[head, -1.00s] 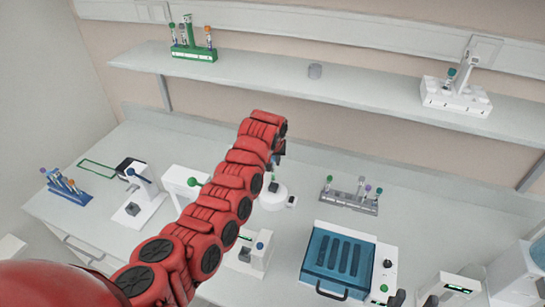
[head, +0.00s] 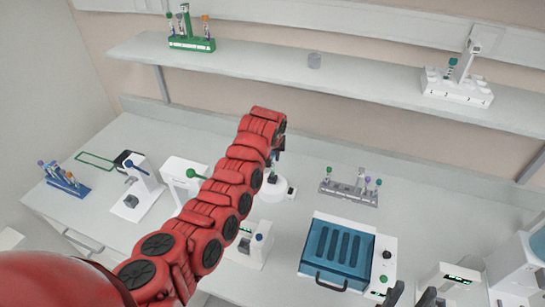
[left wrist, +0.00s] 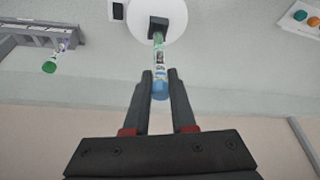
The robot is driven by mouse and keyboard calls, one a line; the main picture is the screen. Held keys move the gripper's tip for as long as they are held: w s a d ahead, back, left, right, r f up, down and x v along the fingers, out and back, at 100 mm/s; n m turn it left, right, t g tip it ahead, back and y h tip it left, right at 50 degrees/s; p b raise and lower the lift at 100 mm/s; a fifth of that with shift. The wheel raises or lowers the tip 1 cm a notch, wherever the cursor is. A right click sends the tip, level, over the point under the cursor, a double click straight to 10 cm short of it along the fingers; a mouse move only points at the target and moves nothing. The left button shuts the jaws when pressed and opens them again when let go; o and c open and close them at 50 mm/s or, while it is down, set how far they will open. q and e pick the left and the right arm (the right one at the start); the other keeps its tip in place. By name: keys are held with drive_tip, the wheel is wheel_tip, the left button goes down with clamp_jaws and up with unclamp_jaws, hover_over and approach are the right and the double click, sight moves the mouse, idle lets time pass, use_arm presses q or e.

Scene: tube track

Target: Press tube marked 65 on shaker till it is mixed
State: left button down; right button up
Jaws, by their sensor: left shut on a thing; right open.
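My left gripper (head: 280,150) reaches over the bench to the round white shaker (head: 292,192), which my arm partly hides. In the left wrist view my left gripper (left wrist: 159,78) is shut on a tube (left wrist: 159,55) near its blue cap. The tube has a green tip and a white label whose number I cannot read. Its far end is at the black square head of the white shaker (left wrist: 175,25); I cannot tell whether it is pressed in or just touching. My right gripper (head: 412,294) shows only as dark fingertips at the bottom edge, apart and empty.
A grey rack (head: 350,192) with several tubes stands right of the shaker. A blue-lidded device (head: 338,255) is in front of it. A blue rack (head: 68,184) stands far left. The shelf above bears a green rack (head: 190,42) and a white rack (head: 455,90).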

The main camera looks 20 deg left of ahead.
idle(0.3)
use_arm(q)
drive_tip(key=shift+f+b, duration=0.25)
drive_tip(key=shift+b, duration=0.25)
drive_tip(key=shift+f+b, duration=0.4)
drive_tip(key=shift+b, duration=0.15)
idle(0.5)
drive_tip(key=shift+f+b, duration=0.35)
drive_tip(key=shift+b, duration=0.15)
drive_tip(key=shift+f+b, duration=0.3)
drive_tip(key=shift+b, duration=0.2)
idle(1.7)
idle(2.7)
drive_tip(key=shift+r, duration=2.5)
